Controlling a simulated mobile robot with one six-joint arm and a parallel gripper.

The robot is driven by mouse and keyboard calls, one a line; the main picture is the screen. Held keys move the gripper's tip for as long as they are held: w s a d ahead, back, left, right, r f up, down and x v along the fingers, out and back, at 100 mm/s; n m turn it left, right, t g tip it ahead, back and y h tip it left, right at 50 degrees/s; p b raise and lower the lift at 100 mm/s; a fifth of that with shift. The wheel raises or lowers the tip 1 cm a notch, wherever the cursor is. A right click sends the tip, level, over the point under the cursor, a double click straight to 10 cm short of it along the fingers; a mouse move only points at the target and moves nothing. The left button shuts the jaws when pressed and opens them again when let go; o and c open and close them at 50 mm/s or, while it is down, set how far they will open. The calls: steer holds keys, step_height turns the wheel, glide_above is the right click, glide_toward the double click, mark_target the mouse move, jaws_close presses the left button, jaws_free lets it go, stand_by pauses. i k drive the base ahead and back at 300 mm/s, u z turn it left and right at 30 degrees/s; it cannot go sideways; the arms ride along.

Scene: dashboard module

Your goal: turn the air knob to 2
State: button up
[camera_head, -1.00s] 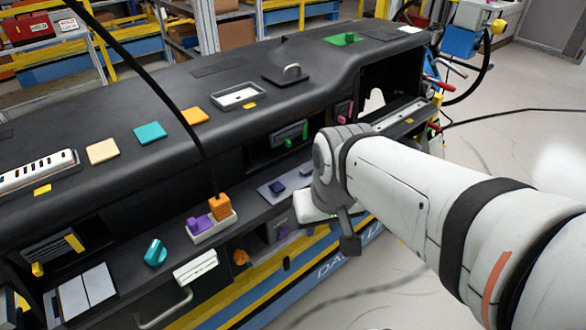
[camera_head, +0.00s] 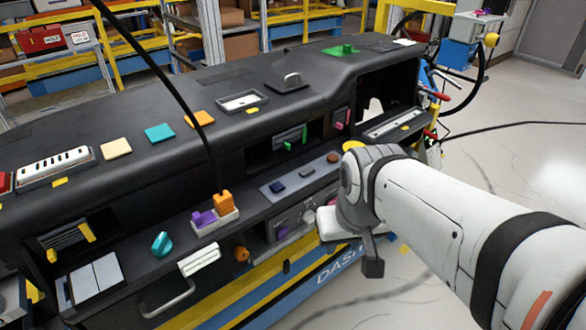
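Several knob-like parts show on the dashboard, and no label is readable, so I cannot tell for sure which is the air knob. A pale round knob (camera_head: 308,217) sits on the grey front panel (camera_head: 283,222), just left of my arm's end. A teal knob (camera_head: 161,244) sits on the lower ledge, and an orange knob (camera_head: 241,254) is on the front face. My gripper (camera_head: 373,265) is a dark part hanging below my wrist, right of the pale knob and apart from it. Its fingers are not clearly visible. My wrist hides the panel's right end.
A tray with purple and orange blocks (camera_head: 215,217) stands on the ledge. A black cable crosses the view down to it. A curved handle (camera_head: 168,301) projects at lower left. The floor right of the dashboard is mostly clear.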

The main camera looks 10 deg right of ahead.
mark_target(309, 217)
steer(key=i, duration=0.5)
steer(key=u, duration=0.15)
steer(key=k, duration=1.9)
steer(key=z, duration=0.8)
steer(key=i, duration=1)
